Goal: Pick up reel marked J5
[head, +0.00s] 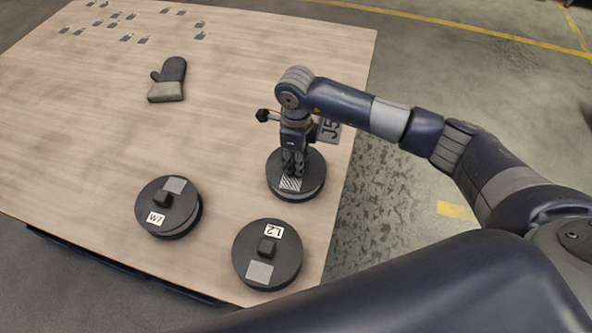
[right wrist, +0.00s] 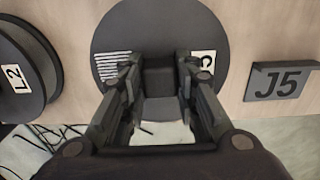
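A dark round reel (head: 283,184) is at the table's right edge, under my right gripper (head: 293,172). A plate reading J5 (head: 329,130) is beside it, partly behind my arm; it shows clearly in the right wrist view (right wrist: 281,82). In that view the reel (right wrist: 170,20) has a striped patch and a white label mostly hidden by a finger. My right gripper (right wrist: 159,82) has a finger close against each side of the reel's dark block-shaped knob (right wrist: 158,74). The reel appears to rest on the table. My left gripper is not in view.
Reel L2 (head: 252,248) is in front of the gripped reel, near the table corner; reel W7 (head: 150,215) is to the left. A dark mitt (head: 173,72) and several small brackets (head: 126,38) lie farther back. The middle of the wooden table (head: 90,130) is clear.

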